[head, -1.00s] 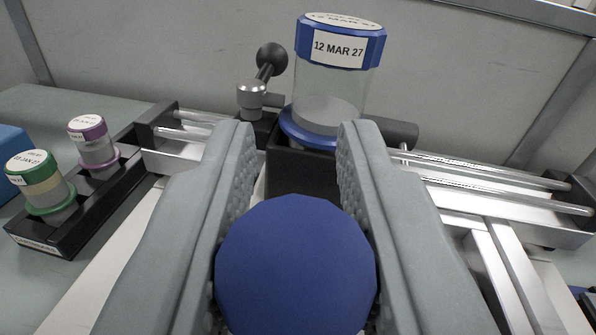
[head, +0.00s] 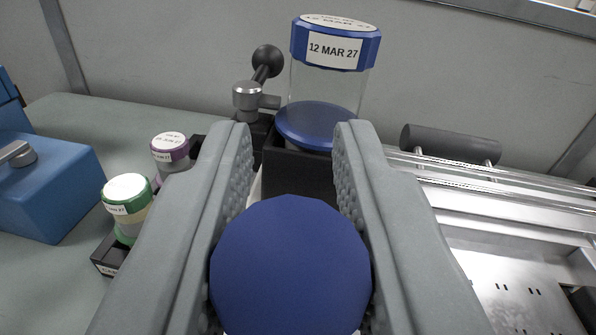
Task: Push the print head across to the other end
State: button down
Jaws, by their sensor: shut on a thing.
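My gripper (head: 291,145) has its two grey padded fingers closed around a round dark blue knob (head: 290,265). A black carriage block (head: 298,172), seemingly the print head, stands just beyond the knob. How the knob joins the block is hidden by the knob and fingers. A clear jar (head: 325,92) with a blue lid labelled "12 MAR 27" stands upright on the block, with a blue disc (head: 318,126) at its base. The metal rails (head: 500,178) run out to the right of the block; their left end is hidden behind my left finger.
At left, a black rack (head: 106,256) holds a green-capped vial (head: 127,195) and a purple-capped vial (head: 170,150), close to my left finger. A blue box (head: 50,185) stands farther left. A black-knobbed lever (head: 266,62) rises behind the block.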

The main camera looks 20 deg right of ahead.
jog(key=shift+a, duration=0.15)
jog(key=c, duration=1.2)
grip_release()
jog(key=shift+w+a, duration=0.1)
jog(key=shift+a, duration=0.1)
jog(key=v, duration=1.7)
jog(key=shift+s, duration=0.2)
jog(key=shift+f, duration=0.1)
